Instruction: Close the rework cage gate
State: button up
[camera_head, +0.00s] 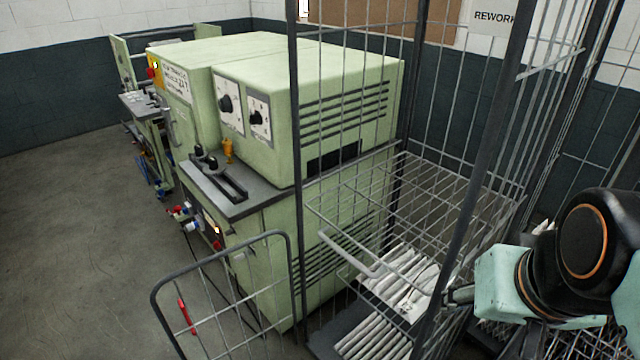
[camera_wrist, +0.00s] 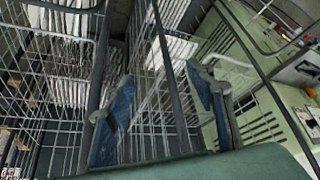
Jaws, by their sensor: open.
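The rework cage (camera_head: 466,190) is a tall wire-mesh cage with dark posts. Its low gate (camera_head: 222,290), a rounded dark frame with thin bars, stands swung out at the lower left, beside the green machine. A red handle (camera_head: 187,316) is on the gate. My gripper (camera_head: 458,296) is at the lower right, by a dark cage post and well apart from the gate; the arm partly hides it. In the wrist view my gripper (camera_wrist: 162,80) has its two blue fingers spread. Mesh and a dark post show between them; I cannot tell how close these are.
A green machine (camera_head: 345,80) with knobs and vents stands against the cage's left side. White pleated filters (camera_head: 412,280) lie inside the cage. A light grey bar (camera_head: 350,255) crosses the cage's lower front. The concrete floor (camera_head: 75,230) at the left is clear.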

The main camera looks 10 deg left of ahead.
aim_at(181, 303)
jog(key=k+l+z, duration=0.2)
jog(key=k, duration=0.4)
jog(key=j+z, duration=0.15)
jog(key=z, duration=1.1)
jog(key=k+j+z, duration=0.1)
jog(key=j, duration=0.25)
jog(key=k+j+z, duration=0.15)
jog(key=j, duration=0.15)
jog(key=k+j, duration=0.2)
jog(key=j, duration=0.25)
jog(key=k+j, duration=0.2)
jog(key=j, duration=0.25)
jog(key=k+j, duration=0.2)
jog(key=j, duration=0.3)
jog(key=k+j, duration=0.2)
jog(key=j, duration=0.25)
jog(key=k+j, duration=0.2)
jog(key=j, duration=0.25)
jog(key=k+j, duration=0.2)
jog(key=j, duration=0.25)
jog(key=k+j, duration=0.2)
jog(key=j, duration=0.25)
jog(key=k+j, duration=0.2)
jog(key=j, duration=0.25)
